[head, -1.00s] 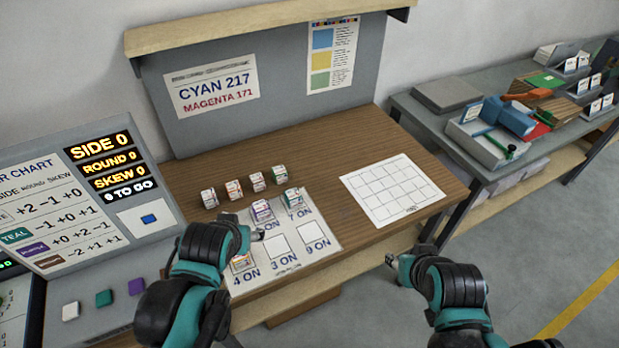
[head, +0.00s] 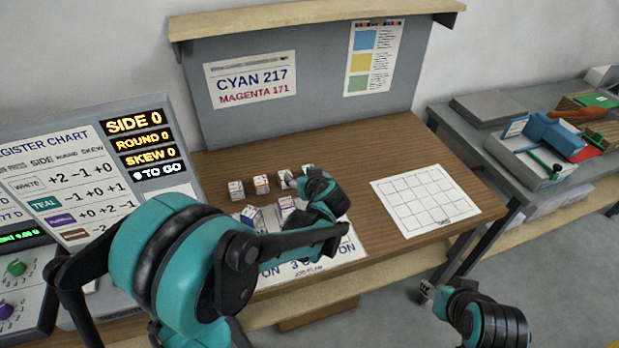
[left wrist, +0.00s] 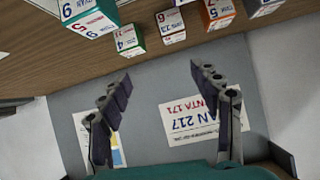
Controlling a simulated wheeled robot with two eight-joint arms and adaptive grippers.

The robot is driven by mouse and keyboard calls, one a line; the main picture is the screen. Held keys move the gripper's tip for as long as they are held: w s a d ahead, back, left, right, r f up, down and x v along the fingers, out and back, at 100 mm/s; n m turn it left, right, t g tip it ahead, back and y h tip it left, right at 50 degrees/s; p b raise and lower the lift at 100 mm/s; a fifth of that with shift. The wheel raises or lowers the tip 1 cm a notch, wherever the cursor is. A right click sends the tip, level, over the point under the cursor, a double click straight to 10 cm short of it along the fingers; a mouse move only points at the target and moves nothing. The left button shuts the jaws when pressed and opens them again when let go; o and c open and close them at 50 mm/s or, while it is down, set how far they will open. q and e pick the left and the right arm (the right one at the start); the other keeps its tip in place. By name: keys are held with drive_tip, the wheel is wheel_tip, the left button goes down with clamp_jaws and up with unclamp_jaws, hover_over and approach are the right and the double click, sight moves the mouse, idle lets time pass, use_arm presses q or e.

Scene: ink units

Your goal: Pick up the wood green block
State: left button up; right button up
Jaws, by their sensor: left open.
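A white-and-green block (left wrist: 128,40), which seems to be the wood green block, stands upright on the brown table in the left wrist view, which looks upside down. In the head view it appears to be the rightmost block of the back row (head: 307,169), mostly hidden by my left gripper. My left gripper (left wrist: 160,76) is open and empty. The block lies beyond its fingertips, nearer the left finger there, and is not between them. In the head view the left fingers are hard to make out. My right gripper (head: 426,292) hangs in front of the table; its jaws are too small to read.
A red-brown block (left wrist: 171,25) and an orange block (left wrist: 217,12) stand beside the green one. A teal-edged block (left wrist: 90,16) is close on the other side. A white grid sheet (head: 425,201) lies empty at right. A grey upright panel (head: 300,112) backs the table.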

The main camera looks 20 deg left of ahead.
use_arm(q)
drive_tip(key=shift+n+t+y, duration=0.5)
drive_tip(key=shift+n+t, duration=0.2)
drive_tip(key=w+f, duration=0.1)
drive_tip(key=w+d+f, duration=0.1)
drive_tip(key=w+f, duration=0.1)
drive_tip(key=w+d+f+b, duration=0.1)
drive_tip(key=w, duration=0.1)
drive_tip(key=shift+d+f, duration=0.15)
drive_tip(key=shift+f, duration=0.2)
drive_tip(key=x, duration=0.2)
drive_tip(key=shift+w+f+b, duration=0.2)
drive_tip(key=shift+w+b, duration=0.05)
drive_tip(key=shift+b, duration=0.15)
drive_tip(key=b+x, duration=0.2)
drive_tip(key=x, duration=0.3)
drive_tip(key=shift+f, duration=0.3)
drive_tip(key=shift+w, duration=0.15)
drive_tip(key=shift+r, duration=0.15)
drive_tip(key=shift+c, duration=0.9)
drive_tip(key=c, duration=1.1)
